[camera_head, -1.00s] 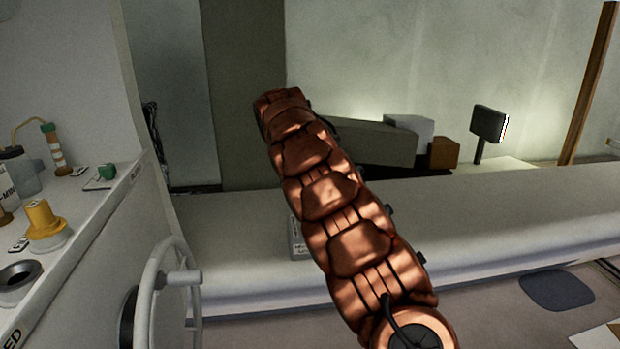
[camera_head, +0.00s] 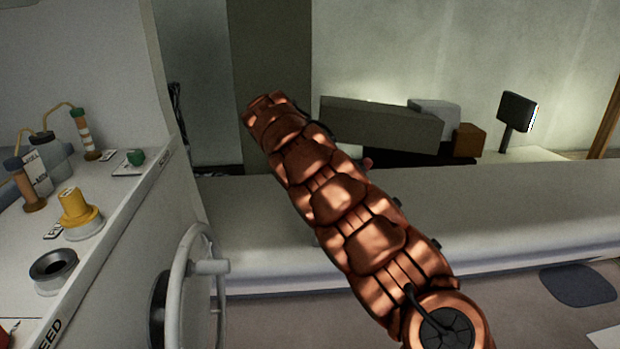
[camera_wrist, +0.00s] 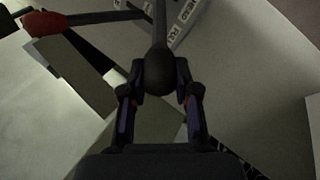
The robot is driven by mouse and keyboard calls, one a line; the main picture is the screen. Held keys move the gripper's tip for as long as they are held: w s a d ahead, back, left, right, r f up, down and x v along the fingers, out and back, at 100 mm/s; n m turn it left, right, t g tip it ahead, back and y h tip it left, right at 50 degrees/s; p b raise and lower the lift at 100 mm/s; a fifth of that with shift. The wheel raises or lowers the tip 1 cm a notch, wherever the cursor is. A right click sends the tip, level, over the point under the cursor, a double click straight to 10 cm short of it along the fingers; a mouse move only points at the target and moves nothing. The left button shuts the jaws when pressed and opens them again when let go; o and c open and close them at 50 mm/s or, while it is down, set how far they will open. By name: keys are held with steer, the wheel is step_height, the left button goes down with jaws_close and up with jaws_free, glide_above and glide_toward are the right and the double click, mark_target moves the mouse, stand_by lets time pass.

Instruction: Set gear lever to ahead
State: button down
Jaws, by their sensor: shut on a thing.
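In the wrist view my gripper (camera_wrist: 160,88) is shut on the round dark knob of a lever (camera_wrist: 160,58), one finger on each side. The lever's shaft runs up out of the picture. White label plates (camera_wrist: 182,22) lie beside the shaft; one seems to read "HEAD", partly cut off. A second lever with a red knob (camera_wrist: 45,22) lies to the left, apart from my fingers. In the head view my arm hides the gripper and the held lever; a small reddish knob (camera_head: 367,163) shows just right of the arm.
At left in the head view is a counter (camera_head: 115,205) with a yellow knob (camera_head: 76,208), a dark ring (camera_head: 52,268) and bottles. A grey wheel (camera_head: 180,285) stands below it. A dark screen (camera_head: 517,108) and boxes (camera_head: 380,125) stand behind the long pale ledge (camera_head: 520,205).

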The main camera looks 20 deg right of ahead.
steer(key=c, duration=1.1)
jaws_free()
steer(key=shift+a+f, duration=0.25)
steer(key=shift+o, duration=1.3)
steer(key=shift+d+r, duration=0.1)
steer(key=v, duration=1.2)
